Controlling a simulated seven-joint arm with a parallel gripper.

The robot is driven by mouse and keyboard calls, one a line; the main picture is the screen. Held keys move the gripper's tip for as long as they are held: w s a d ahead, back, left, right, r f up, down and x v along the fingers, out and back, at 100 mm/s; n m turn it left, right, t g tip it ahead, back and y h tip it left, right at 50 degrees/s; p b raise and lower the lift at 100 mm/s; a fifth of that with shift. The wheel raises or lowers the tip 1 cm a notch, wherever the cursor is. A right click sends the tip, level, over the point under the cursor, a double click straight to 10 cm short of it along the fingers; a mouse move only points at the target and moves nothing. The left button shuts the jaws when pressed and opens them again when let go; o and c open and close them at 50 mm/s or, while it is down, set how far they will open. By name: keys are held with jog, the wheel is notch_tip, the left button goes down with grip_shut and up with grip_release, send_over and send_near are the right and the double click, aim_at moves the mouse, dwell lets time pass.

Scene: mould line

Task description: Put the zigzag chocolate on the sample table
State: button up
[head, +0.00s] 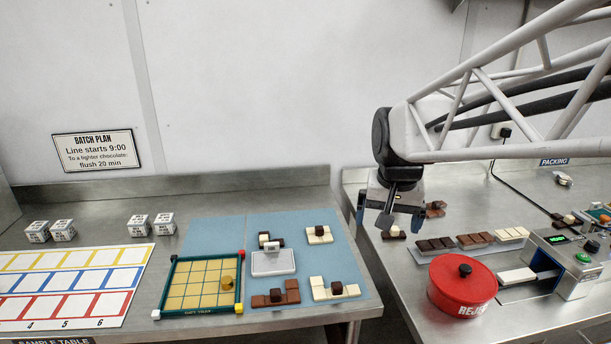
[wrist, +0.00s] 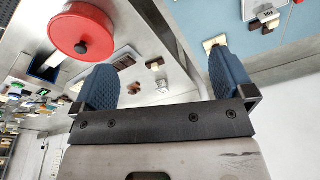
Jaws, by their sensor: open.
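My gripper (head: 390,215) is open and empty, hanging near the left edge of the right-hand table; its fingers also show in the wrist view (wrist: 165,75). Near it on that table are a brown chocolate (head: 436,209) with a darker part and a small dark-and-cream chocolate (head: 394,233) just below the fingers. Which piece is the zigzag one I cannot tell for sure; the gripper partly hides this area. The sample table (head: 160,325), named by a sign at its front edge, is the left-hand steel table. A brown chocolate (wrist: 155,65) shows between the fingers in the wrist view.
A blue mat (head: 215,230) holds several other chocolates and a small sign (head: 272,263). A red reject pot (head: 462,285), chocolate bars (head: 475,240) and a machine (head: 575,255) stand on the right table. A gap separates the tables.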

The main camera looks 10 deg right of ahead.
jog(key=w+d+m, duration=0.3)
jog(key=w+d, duration=0.4)
jog(key=w, duration=0.5)
jog(key=m+g, duration=0.2)
jog(key=m, duration=0.7)
send_over(436, 201)
jog(key=f, duration=1.8)
jog(key=shift+s+a, duration=0.2)
jog(key=shift+a, duration=0.1)
jog(key=shift+w+d+f, duration=0.1)
jog(key=shift+d+f, duration=0.1)
jog(key=shift+d, duration=0.1)
jog(key=shift+f, duration=1.3)
